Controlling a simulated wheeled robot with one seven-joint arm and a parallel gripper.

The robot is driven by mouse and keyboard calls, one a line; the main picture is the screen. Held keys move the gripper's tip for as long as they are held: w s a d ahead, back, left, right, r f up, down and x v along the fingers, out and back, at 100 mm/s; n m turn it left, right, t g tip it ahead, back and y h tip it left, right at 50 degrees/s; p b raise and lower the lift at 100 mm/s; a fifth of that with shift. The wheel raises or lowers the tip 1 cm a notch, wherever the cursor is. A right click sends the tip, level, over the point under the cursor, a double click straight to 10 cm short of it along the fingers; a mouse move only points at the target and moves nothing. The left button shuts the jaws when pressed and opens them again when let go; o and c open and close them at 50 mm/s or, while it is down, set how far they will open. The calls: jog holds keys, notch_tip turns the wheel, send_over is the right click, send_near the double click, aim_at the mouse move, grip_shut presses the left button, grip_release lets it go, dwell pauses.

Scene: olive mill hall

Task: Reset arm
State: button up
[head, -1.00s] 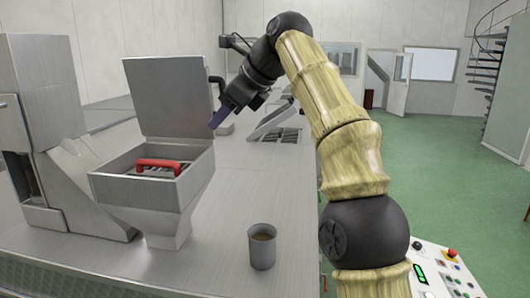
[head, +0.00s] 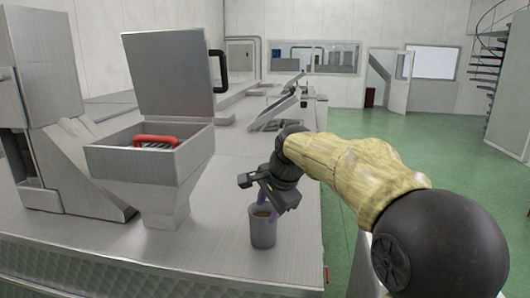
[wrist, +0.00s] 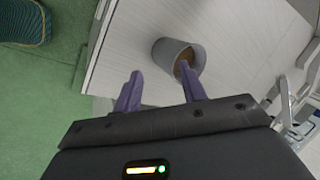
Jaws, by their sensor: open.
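My gripper (head: 267,196) is low over the metal worktop, right by a grey cup (head: 263,231) with brown contents. In the wrist view its two purple fingers (wrist: 160,82) are apart, with nothing held between them. One finger overlaps the rim of the cup (wrist: 163,53) in that view, and the other is outside it. Whether a finger touches the cup I cannot tell. The cup stands upright near the right edge of the worktop.
A metal hopper (head: 190,165) with its lid (head: 172,85) raised and a red handle (head: 157,140) inside stands left of the cup. The worktop (head: 215,250) ends just right of the cup. Green floor (head: 450,160) lies open to the right.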

jog(key=s+d+f+n+b, duration=0.1)
jog(key=s+d+f, duration=0.2)
jog(key=f, duration=0.2)
jog(key=s+d+f+n+h+b, duration=0.1)
jog(key=s+d+f+n, duration=0.1)
jog(key=f, duration=0.4)
jog(key=s+d+f+n+g+b, duration=0.1)
jog(key=s+d+f+n+b, duration=0.1)
jog(key=f, duration=0.4)
jog(key=shift+s+d+f+h, duration=0.25)
jog(key=shift+s+d+h, duration=0.15)
jog(key=shift+s+d, duration=0.45)
jog(key=s+d+f+n+g+h+b, duration=0.1)
jog(key=s+d+f+n+b, duration=0.2)
jog(key=s+f, duration=0.9)
jog(key=s+d+n, duration=0.1)
jog(key=d+n, duration=0.1)
jog(key=shift+s+d+f+n, duration=0.3)
jog(key=shift+d+f+n, duration=0.1)
jog(key=shift+w, duration=0.1)
jog(key=shift+s, duration=0.25)
jog(key=shift+w, duration=0.2)
jog(key=shift+s, duration=0.15)
